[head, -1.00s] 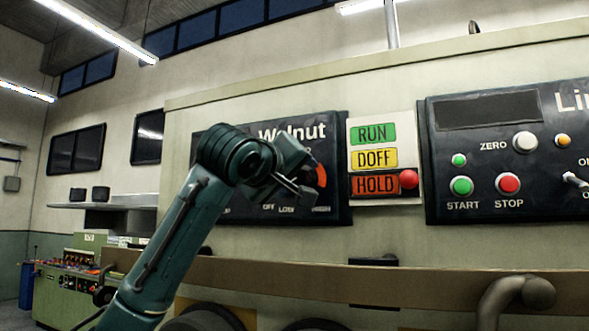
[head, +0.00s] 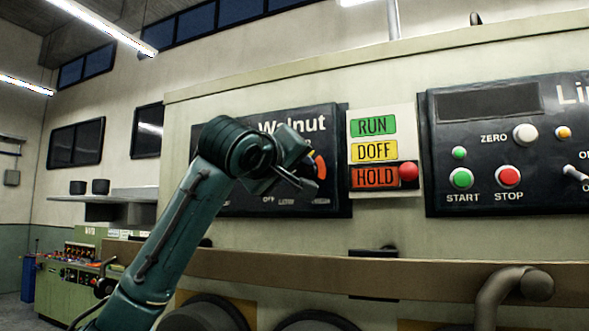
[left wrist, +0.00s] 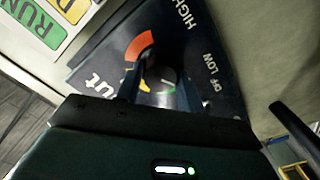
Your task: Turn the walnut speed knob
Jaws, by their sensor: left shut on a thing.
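The dark Walnut panel (head: 337,190) stands in front of me on the machine face, partly covered by my left arm. My left gripper (head: 303,180) is at its dial, beside the orange part of the scale (head: 320,164). The head view hides the knob behind the gripper. In the left wrist view, the knob (left wrist: 158,78) shows between the two fingers of my left gripper (left wrist: 160,88), which are shut on it. The scale curves around it, with an orange arc (left wrist: 139,45) and green and yellow parts. OFF, LOW and HIGH are printed beside it. The knob's pointer is unclear. My right gripper is not in view.
A RUN/DOFF/HOLD sign (head: 374,150) with a red ball at HOLD is just right of the panel. Farther right is another dark panel (head: 500,150) with START and STOP buttons. A brown rail (head: 400,268) runs below, with a curved pipe (head: 500,295).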

